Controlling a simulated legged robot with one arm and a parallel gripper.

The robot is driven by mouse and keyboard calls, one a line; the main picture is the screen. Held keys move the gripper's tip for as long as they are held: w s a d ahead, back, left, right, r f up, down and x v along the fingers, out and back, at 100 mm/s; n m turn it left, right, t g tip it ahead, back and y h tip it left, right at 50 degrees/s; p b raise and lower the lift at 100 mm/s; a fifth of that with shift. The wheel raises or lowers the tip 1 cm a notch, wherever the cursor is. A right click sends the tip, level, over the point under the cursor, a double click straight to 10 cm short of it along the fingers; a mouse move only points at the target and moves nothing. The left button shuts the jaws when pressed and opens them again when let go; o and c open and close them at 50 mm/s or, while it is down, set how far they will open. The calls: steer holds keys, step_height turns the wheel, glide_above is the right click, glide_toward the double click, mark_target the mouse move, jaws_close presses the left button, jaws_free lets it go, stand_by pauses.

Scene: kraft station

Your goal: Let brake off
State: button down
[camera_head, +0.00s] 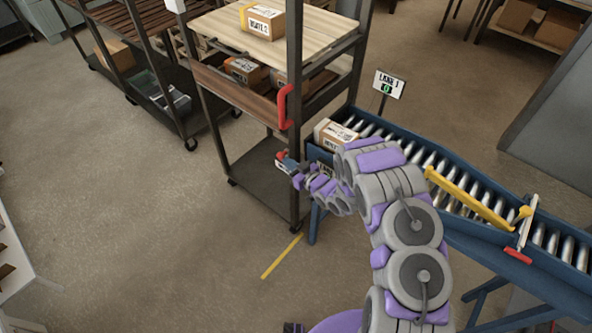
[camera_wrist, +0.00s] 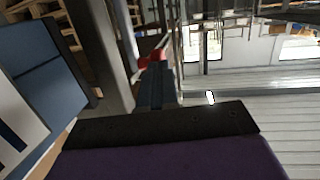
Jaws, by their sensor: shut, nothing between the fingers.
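A red handle (camera_head: 285,107) is fixed upright on the near post of the shelf cart (camera_head: 262,195). A second lever, with a red grip (camera_head: 518,256), crosses the conveyor's near rail at the right. I cannot tell which of these is the brake. My gripper (camera_head: 284,161) is beside the cart's near post, below the red handle and apart from it. In the wrist view my gripper (camera_wrist: 156,84) shows as a narrow dark shape, shut and empty. A small red part (camera_wrist: 159,52) is at its far end; I cannot tell what it belongs to.
The roller conveyor (camera_head: 410,155) with a yellow bar (camera_head: 468,198) runs right of the cart. A carton (camera_head: 332,135) sits at its left end, near a lane sign (camera_head: 389,85). Another carton (camera_head: 262,22) is on the cart's top. Floor (camera_head: 150,230) left of the cart is clear.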

steer(key=shift+w, duration=0.2)
steer(key=shift+a, duration=0.15)
